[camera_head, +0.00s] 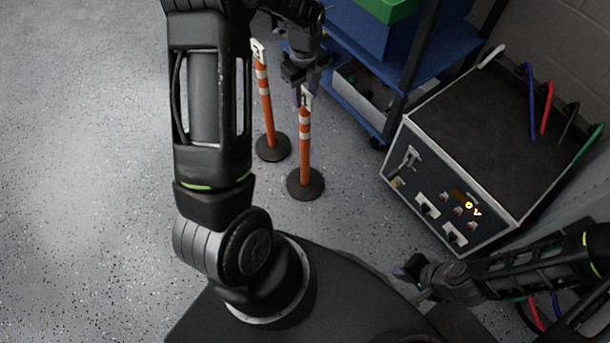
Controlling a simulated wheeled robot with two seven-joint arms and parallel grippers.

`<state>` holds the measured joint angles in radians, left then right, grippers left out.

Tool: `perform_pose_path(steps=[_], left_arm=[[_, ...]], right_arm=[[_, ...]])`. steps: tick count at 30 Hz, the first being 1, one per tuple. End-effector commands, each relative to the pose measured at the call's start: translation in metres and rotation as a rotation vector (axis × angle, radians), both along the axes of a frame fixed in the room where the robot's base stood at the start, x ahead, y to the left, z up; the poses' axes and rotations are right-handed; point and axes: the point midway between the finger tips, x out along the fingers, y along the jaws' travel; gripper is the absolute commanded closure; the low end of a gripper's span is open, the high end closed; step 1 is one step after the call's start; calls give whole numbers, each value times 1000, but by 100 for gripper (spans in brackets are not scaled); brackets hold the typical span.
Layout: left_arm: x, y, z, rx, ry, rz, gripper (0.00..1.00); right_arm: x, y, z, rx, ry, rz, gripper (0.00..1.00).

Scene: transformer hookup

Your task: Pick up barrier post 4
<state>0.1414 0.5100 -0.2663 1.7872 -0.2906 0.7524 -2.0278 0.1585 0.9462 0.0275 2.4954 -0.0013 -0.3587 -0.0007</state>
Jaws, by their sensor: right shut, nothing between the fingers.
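Two orange-and-white barrier posts stand upright on round black bases on the floor. The nearer post (305,150) is right of the farther post (265,95). Each has a pale plate at its top; I cannot read the numbers surely, so I cannot tell which is post 4. My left gripper (306,90) points down at the top of the nearer post, with its fingers beside the plate. Whether the fingers touch or clasp it is not clear. My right gripper (408,276) is shut and empty, low at the right, far from the posts.
A blue shelf cart (425,60) with a green bin (388,8) stands behind the posts. A grey test box (440,190) with a "0 V" display and coloured cables is at the right. Open speckled floor (80,170) lies to the left.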

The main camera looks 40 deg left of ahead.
Motion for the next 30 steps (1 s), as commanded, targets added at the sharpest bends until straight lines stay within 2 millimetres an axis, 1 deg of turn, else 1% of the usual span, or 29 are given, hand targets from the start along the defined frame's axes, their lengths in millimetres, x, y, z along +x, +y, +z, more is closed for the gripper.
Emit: perform_pose_path(steps=[5, 6, 19, 30], left_arm=[[0, 0, 0, 0, 0, 0, 64], [0, 0, 0, 0, 0, 0, 65], [0, 0, 0, 0, 0, 0, 100], [0, 0, 0, 0, 0, 0, 100]], right_arm=[[0, 0, 0, 0, 0, 0, 100], [0, 0, 0, 0, 0, 0, 100], [0, 0, 0, 0, 0, 0, 100], [0, 0, 0, 0, 0, 0, 100]])
